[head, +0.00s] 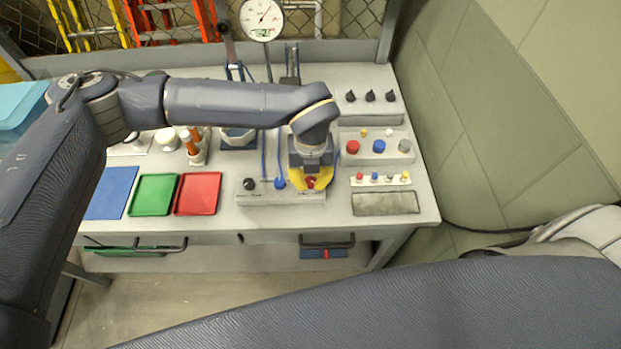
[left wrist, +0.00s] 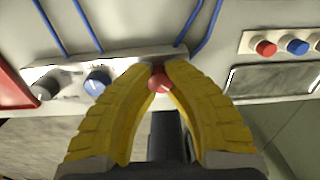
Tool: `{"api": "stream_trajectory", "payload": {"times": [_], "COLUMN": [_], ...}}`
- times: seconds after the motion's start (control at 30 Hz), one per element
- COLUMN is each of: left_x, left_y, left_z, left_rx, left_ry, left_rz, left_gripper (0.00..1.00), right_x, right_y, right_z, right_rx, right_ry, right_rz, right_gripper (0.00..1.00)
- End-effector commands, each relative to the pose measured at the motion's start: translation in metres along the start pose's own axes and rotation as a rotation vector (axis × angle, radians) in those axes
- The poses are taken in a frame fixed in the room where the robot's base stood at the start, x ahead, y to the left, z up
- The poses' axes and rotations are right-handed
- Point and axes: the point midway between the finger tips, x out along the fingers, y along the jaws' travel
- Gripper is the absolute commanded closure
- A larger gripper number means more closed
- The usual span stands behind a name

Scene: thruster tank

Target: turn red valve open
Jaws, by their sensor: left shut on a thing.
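The red valve (left wrist: 159,81) is a small red knob on the front of a grey valve block (head: 262,197) at the table's front edge. My left gripper (head: 312,183) reaches down over the block, and its yellow fingers are shut on the red valve. In the left wrist view the fingertips (left wrist: 163,70) close around the knob from both sides, hiding part of it. A blue knob (head: 280,183) and a black knob (head: 249,184) sit on the same block to the left. My right gripper is not in view; only part of my right arm shows at the lower right.
Red (head: 198,194), green (head: 153,195) and blue (head: 110,192) trays lie left of the block. A panel of knobs (head: 379,148) and a row of small pegs (head: 382,178) stand to the right. A round gauge (head: 262,19) rises behind.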

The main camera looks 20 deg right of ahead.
Motion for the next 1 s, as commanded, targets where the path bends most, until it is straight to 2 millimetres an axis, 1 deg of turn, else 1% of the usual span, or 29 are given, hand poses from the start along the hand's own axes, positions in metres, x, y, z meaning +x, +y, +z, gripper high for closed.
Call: {"api": "stream_trajectory", "payload": {"times": [0.1,0.13,0.4,0.67,0.77,0.87,1.0], "left_x": [0.0,0.0,0.0,-0.001,-0.005,-0.016,-0.039], "left_y": [0.0,0.0,0.0,0.0,0.0,0.0,0.0], "left_z": [0.0,0.0,0.0,0.0,0.001,0.001,0.001], "left_rx": [0.0,0.0,0.0,0.001,0.001,0.001,0.001], "left_ry": [0.0,0.0,0.0,0.0,-0.001,-0.004,-0.004], "left_rz": [0.0,0.0,0.0,0.0,0.0,0.0,0.0], "left_gripper": [1.0,0.83,0.52,0.51,0.51,0.51,0.51], "right_x": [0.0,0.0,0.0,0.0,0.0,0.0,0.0], "right_y": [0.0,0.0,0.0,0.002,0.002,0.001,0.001], "right_z": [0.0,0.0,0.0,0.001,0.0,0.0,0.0], "right_rx": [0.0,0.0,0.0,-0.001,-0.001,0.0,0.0], "right_ry": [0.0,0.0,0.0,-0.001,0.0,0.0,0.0], "right_rz": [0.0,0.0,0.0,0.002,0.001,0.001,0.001], "right_gripper": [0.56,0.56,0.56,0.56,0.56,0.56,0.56]}}
